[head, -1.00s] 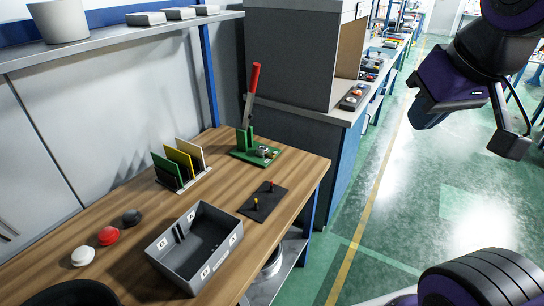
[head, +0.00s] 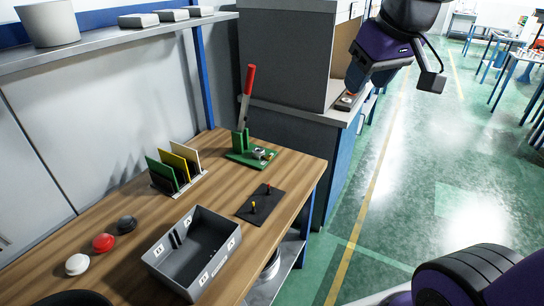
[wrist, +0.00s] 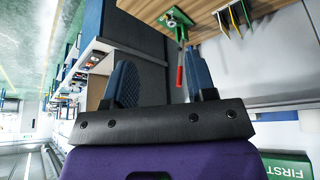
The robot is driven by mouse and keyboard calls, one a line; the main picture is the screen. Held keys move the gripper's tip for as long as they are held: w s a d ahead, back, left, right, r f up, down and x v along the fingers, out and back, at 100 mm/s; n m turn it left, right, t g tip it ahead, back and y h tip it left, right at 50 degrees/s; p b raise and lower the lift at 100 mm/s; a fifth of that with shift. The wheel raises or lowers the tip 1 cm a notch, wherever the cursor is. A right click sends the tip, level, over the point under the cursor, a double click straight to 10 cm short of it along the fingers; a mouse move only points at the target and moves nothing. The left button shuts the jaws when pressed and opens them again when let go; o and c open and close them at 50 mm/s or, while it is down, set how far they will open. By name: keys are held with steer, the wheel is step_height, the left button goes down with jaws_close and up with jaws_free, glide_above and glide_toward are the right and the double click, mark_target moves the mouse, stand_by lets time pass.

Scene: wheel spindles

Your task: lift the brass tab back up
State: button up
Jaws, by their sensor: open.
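No brass tab can be told for sure. A small yellow peg (head: 253,207) and a red-topped peg (head: 268,188) stand on a black plate (head: 250,216) on the wooden bench. A green base (head: 238,157) behind it carries a small metal part (head: 259,153) and an upright lever with a red handle (head: 250,79). The lever handle (wrist: 180,78) and green base (wrist: 173,22) also show in the wrist view. My gripper (wrist: 160,82) is open and empty, its two fingers apart. In the head view it is high at the right, away from the bench, its fingertips unclear.
A grey bin (head: 180,280) stands at the bench front. White, red and black domes (head: 103,242) lie left of it. A rack of upright coloured cards (head: 179,164) stands behind. A grey cabinet (head: 284,60) borders the bench's far end.

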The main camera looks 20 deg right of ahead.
steer(key=w+a+f+n, duration=0.1)
steer(key=w+f+n, duration=0.15)
steer(key=w, duration=1.15)
steer(key=n+g+y, duration=0.2)
steer(key=n+y, duration=0.1)
steer(key=n, duration=0.2)
glide_above(271, 157)
steer(key=s+d, duration=0.3)
steer(key=s, duration=0.1)
step_height(271, 157, down, 34)
steer(key=shift+m, duration=0.25)
steer(key=x, duration=0.7)
steer(key=w+d+x, duration=0.1)
steer(key=x, duration=0.3)
steer(key=shift+a+f, duration=0.1)
steer(key=shift+f, duration=0.2)
